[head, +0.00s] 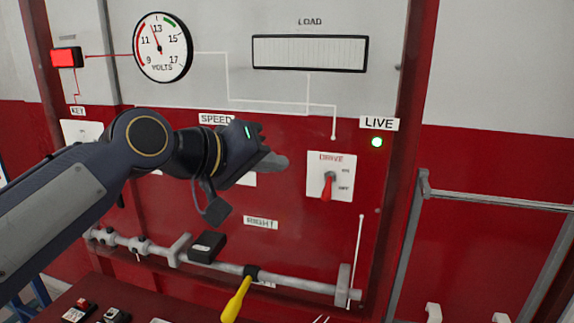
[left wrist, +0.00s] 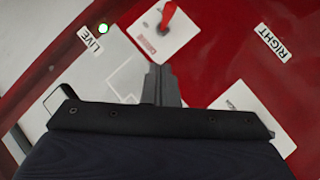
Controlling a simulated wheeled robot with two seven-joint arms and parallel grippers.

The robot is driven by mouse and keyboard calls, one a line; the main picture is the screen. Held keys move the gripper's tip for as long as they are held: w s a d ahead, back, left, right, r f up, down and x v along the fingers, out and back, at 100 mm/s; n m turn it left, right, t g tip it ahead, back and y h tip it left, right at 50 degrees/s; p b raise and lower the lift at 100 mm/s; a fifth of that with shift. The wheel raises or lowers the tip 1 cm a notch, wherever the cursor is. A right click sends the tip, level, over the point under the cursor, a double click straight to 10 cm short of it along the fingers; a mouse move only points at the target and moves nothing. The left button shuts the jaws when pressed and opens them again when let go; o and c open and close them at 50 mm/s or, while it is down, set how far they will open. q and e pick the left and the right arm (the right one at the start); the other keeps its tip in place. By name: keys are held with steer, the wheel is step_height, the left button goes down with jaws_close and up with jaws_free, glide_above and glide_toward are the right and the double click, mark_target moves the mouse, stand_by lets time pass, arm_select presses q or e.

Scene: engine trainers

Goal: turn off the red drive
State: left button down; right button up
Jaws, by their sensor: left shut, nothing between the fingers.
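The red drive switch (head: 328,186) is a red lever on a white plate (head: 343,164) labelled DRIVE, on the right of the red panel. Its lever points down, slightly left, in the head view. The plate also shows at the top of the left wrist view (left wrist: 175,42), with the red lever (left wrist: 168,14) at the picture's edge. My left gripper (head: 284,162) is shut and empty, left of the plate and apart from the lever in the head view. Its shut fingers (left wrist: 160,72) point toward the plate in the left wrist view. My right gripper is not in view.
A green lamp (head: 376,142) is lit under the LIVE label (head: 379,124). A voltmeter (head: 162,47) and a blank LOAD display (head: 310,53) are above. A grey rail (head: 310,285) with a yellow handle (head: 236,300) runs below. A grey frame (head: 480,196) stands at right.

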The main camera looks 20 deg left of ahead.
arm_select(q)
steer(key=s+a, duration=0.2)
steer(key=s, duration=0.3)
steer(key=shift+s+a+r+b, duration=0.15)
steer(key=shift+s+b, duration=0.15)
steer(key=shift+b, duration=0.1)
